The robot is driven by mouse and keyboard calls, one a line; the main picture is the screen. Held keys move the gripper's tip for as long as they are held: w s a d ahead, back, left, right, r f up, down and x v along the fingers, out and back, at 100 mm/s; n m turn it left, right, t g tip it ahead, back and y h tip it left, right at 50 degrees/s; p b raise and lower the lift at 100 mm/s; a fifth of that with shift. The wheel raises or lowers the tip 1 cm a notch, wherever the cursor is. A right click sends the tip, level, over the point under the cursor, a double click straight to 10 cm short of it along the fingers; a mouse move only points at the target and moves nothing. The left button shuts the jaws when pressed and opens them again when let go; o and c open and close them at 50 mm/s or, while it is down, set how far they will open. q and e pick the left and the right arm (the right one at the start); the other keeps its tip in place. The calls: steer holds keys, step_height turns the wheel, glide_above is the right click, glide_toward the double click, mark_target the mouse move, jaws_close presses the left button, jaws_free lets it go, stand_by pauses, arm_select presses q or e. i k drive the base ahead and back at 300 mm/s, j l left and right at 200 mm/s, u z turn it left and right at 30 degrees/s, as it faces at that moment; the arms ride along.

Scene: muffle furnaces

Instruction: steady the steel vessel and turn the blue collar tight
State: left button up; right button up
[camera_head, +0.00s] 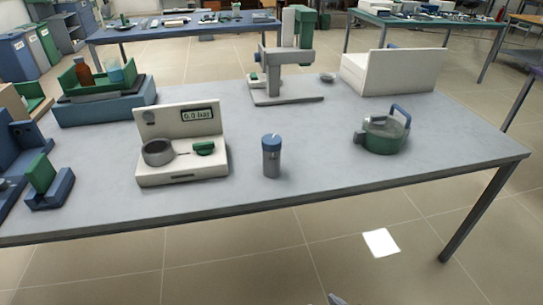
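The steel vessel (271,163) stands upright near the front edge of the grey table, around its middle. It is a small grey cylinder with the blue collar (271,140) on its top. I cannot tell from here how tight the collar sits. Nothing touches the vessel. A small grey tip (336,299), seemingly of my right gripper, shows at the bottom edge, well below and in front of the table. The rest of that gripper is out of frame. My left gripper is not in view.
A white device with a display (207,157) stands left of the vessel. A green pot with a blue handle (383,135) stands to its right. A grey-green stand (287,98) is behind. The table (320,172) is clear around the vessel.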

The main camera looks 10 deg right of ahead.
mark_target(270, 143)
steer(key=i+l, duration=0.2)
steer(key=l, duration=0.2)
steer(key=i+l, duration=0.25)
steer(key=l, duration=0.15)
steer(key=l+u, duration=0.3)
steer(key=l, duration=0.15)
steer(key=l+u, duration=0.3)
steer(key=l, duration=0.15)
steer(key=i, duration=0.05)
